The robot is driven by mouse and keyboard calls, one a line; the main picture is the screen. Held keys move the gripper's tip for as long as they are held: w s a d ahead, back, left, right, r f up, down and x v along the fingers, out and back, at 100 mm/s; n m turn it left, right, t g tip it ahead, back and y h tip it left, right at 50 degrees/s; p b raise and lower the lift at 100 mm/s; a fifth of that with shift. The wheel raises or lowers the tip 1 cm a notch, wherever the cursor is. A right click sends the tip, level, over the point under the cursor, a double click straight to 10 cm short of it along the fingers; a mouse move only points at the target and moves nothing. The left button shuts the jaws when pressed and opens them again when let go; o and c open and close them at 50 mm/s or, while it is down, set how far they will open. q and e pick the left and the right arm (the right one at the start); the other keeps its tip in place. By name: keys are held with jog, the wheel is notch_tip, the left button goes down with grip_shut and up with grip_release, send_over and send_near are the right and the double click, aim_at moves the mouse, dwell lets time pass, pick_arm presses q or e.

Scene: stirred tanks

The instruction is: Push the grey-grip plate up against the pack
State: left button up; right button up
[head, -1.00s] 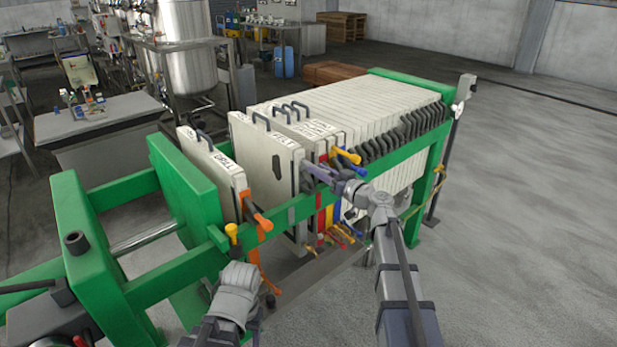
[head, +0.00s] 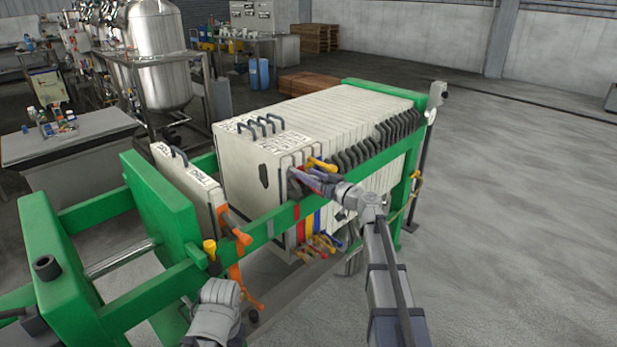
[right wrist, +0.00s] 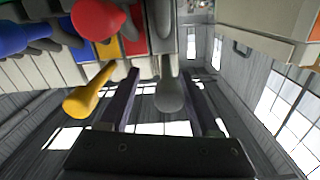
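The grey-grip plate (head: 246,178) is the pale front plate of the row and has a dark patch on its face. In the head view it stands upright against the pack (head: 340,112), with no clear gap between them. My right gripper (head: 296,180) is at the plate's near side, by the rail. In the right wrist view my right gripper (right wrist: 163,82) has its fingers apart, on either side of a grey grip (right wrist: 169,92), with space beside it. Of my left arm only a link shows low in the head view; its gripper cannot be seen.
An orange-grip plate (head: 186,178) stands apart at left by the green end plate (head: 160,205), with a gap before the pack. A green rail (head: 275,222) runs along the near side. Coloured grips, one of them yellow (right wrist: 90,92), crowd beside my right gripper.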

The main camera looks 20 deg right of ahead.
jog(key=shift+s+a, duration=0.1)
jog(key=shift+s, duration=0.05)
jog(key=shift+s+d, duration=0.2)
jog(key=shift+s, duration=0.15)
jog(key=v, duration=0.7)
jog(key=shift+w, duration=0.1)
